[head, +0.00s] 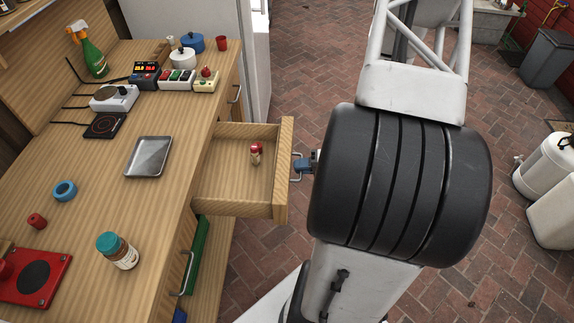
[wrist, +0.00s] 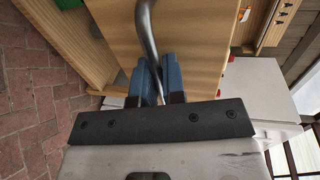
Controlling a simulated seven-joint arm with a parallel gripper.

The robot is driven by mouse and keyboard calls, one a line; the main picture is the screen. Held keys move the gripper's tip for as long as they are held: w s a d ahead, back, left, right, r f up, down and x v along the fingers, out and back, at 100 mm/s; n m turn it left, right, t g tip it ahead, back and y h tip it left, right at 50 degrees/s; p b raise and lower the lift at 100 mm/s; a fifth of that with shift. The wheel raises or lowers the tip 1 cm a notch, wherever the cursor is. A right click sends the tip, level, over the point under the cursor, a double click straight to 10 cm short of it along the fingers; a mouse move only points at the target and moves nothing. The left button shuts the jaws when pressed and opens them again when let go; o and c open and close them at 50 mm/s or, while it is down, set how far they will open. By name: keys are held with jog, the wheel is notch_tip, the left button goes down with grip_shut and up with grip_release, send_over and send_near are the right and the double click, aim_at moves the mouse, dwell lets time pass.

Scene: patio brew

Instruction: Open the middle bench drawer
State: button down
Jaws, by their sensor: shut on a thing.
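The middle bench drawer (head: 282,170) stands pulled well out from the wooden bench in the head view. A small red-and-white bottle (head: 256,154) is inside it; the rest of the drawer floor looks bare. My gripper (head: 303,165) is at the outer face of the drawer front, with its blue fingers at the metal handle (head: 296,178). In the wrist view, the blue fingers (wrist: 160,82) are shut on the curved metal handle (wrist: 147,35), close to the wooden drawer front (wrist: 195,40). My arm hides part of the floor behind the gripper.
The bench top (head: 105,200) holds a metal tray (head: 149,157), a teal-lidded jar (head: 117,250), a red scale (head: 36,277) and switch boxes (head: 177,79). Another handle (head: 185,272) shows below on the bench front. Brick paving (head: 300,60) lies open beyond the drawer.

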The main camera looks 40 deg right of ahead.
jog(key=shift+f+v, duration=0.2)
jog(key=shift+v, duration=0.75)
jog(key=shift+f+v, duration=0.2)
jog(key=shift+v, duration=0.8)
jog(key=c, duration=1.2)
grip_release()
jog(key=shift+c, duration=0.2)
jog(key=shift+s+d, duration=0.1)
jog(key=v, duration=0.7)
jog(key=shift+s+d, duration=0.25)
jog(key=shift+r, duration=0.1)
